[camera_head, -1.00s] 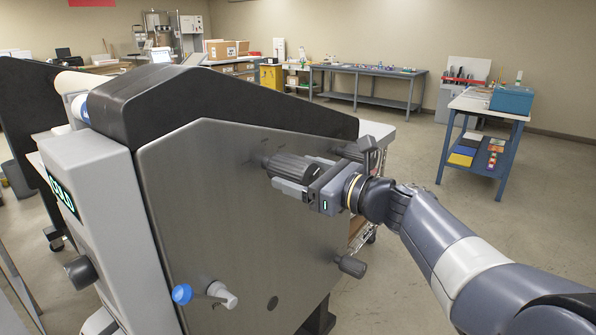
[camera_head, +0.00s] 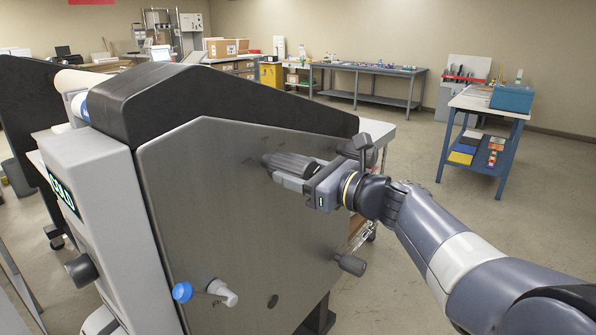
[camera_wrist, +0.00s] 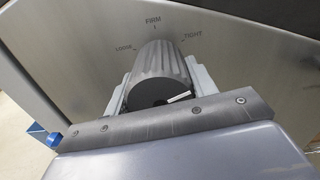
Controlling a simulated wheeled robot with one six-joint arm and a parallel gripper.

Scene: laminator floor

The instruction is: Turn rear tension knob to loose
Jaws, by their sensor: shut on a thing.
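A dark grey ribbed knob (camera_head: 290,163) sticks out from the upper part of the machine's grey side panel (camera_head: 215,205). My gripper (camera_head: 288,174) is shut on it, one finger on each side. In the wrist view the knob (camera_wrist: 158,72) stands between the light grey fingers. Printed around it on the panel are LOOSE (camera_wrist: 123,47) at left, FIRM (camera_wrist: 153,20) at top and TIGHT (camera_wrist: 192,37) at right. A white line (camera_wrist: 178,97) on its end face points right and slightly up, nearer the TIGHT side. Part of its rim is hidden by my gripper body.
A display (camera_head: 63,196) is on the machine's front. A blue table (camera_head: 485,112) stands at right, with open floor before it.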

